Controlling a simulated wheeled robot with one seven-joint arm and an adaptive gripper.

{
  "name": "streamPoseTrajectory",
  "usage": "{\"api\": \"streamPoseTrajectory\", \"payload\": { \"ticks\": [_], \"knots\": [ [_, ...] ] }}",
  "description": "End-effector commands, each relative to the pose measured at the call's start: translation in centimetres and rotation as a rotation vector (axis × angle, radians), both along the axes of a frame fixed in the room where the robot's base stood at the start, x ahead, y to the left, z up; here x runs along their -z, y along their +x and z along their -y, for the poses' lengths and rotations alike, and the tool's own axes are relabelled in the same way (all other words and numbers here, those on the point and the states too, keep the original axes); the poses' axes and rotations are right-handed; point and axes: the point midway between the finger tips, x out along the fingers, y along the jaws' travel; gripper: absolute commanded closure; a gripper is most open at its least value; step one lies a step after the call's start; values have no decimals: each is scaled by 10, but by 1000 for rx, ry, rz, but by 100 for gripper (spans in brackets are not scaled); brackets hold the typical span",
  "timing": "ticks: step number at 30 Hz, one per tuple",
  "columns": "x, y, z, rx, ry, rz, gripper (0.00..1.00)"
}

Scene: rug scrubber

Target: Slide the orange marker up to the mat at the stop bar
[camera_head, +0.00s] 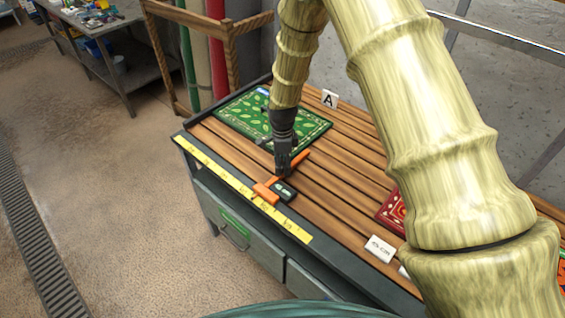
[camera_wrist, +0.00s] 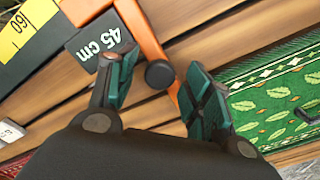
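The orange marker (camera_head: 264,192) lies on the slatted wooden top beside the yellow scale strip, its orange arm reaching past my gripper towards the green mat. In the wrist view the marker (camera_wrist: 143,35) shows as an orange bar with a dark round knob (camera_wrist: 159,74). The green leafy mat (camera_head: 235,113) lies farther back, partly hidden by my arm. I cannot identify the stop bar.
The yellow scale strip (camera_head: 226,180) runs along the table's front edge. A red patterned mat (camera_head: 392,212) and a white card (camera_head: 380,248) lie to the right. A white "A" card (camera_head: 329,98) stands at the back. Bare slats separate the two mats.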

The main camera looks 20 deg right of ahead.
Motion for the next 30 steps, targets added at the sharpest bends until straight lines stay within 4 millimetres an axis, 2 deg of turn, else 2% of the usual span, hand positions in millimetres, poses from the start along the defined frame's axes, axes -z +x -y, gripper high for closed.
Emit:
{"api": "streamPoseTrajectory", "payload": {
  "ticks": [1, 6, 27, 28, 30],
  "knots": [
    [0, 0, 0, 0, 0, 0, 58],
    [0, 0, 0, 0, 0, 0, 89],
    [-1, 10, -6, 1, 1, 2, 89],
    [-1, 10, -6, 1, 1, 2, 66],
    [-1, 10, -6, 1, 1, 2, 53]
  ]
}}
